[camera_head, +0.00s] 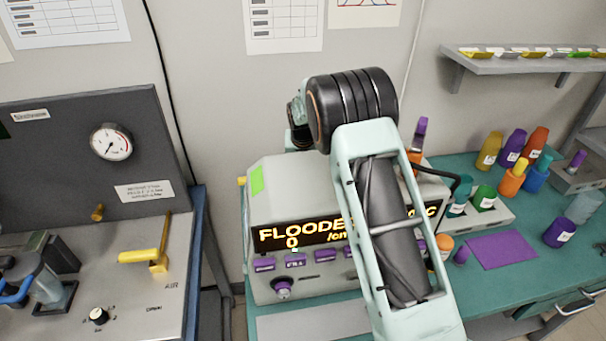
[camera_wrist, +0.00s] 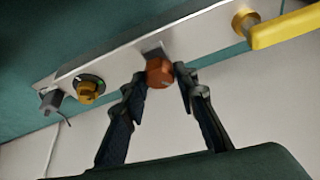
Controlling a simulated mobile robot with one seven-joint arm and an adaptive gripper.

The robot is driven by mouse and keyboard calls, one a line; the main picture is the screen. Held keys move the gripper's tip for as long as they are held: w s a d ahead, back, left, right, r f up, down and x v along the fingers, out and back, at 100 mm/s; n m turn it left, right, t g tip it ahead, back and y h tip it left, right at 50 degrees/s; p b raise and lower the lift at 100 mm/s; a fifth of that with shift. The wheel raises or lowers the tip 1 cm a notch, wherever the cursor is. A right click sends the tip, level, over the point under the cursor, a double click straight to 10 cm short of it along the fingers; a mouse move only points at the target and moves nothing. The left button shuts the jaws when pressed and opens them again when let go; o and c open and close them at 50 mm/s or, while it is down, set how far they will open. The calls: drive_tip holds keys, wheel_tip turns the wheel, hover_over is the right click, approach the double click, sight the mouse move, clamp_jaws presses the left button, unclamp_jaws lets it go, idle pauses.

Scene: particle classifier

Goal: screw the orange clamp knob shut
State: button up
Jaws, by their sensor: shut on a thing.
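The orange clamp knob (camera_wrist: 160,72) sits on a pale metal strip (camera_wrist: 210,40) in the wrist view. My gripper (camera_wrist: 160,78) has its two dark fingers on either side of the knob, with the fingertips against it, and is shut on it. In the head view my arm reaches over the grey instrument, and the gripper and the knob are hidden behind the arm and instrument. How far the knob is turned cannot be told.
In the wrist view a brass knob (camera_wrist: 88,90) is left of the orange one and a yellow handle (camera_wrist: 285,28) is to the right. In the head view the instrument (camera_head: 290,185) has a lit display reading "FLOODED". Several coloured bottles stand on the teal bench (camera_head: 470,285).

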drive_tip(key=m, duration=0.1)
drive_tip(key=m+h+b, duration=0.1)
drive_tip(key=m, duration=0.1)
drive_tip(key=shift+a+f+m, duration=0.1)
drive_tip(key=shift+a+m, duration=0.1)
drive_tip(key=shift+m, duration=0.1)
drive_tip(key=shift+m+g+h+b, duration=0.4)
drive_tip(key=shift+m+h, duration=0.3)
drive_tip(key=shift+m, duration=0.8)
drive_tip(key=o, duration=1.2)
drive_tip(key=shift+c, duration=0.2)
drive_tip(key=v, duration=1.2)
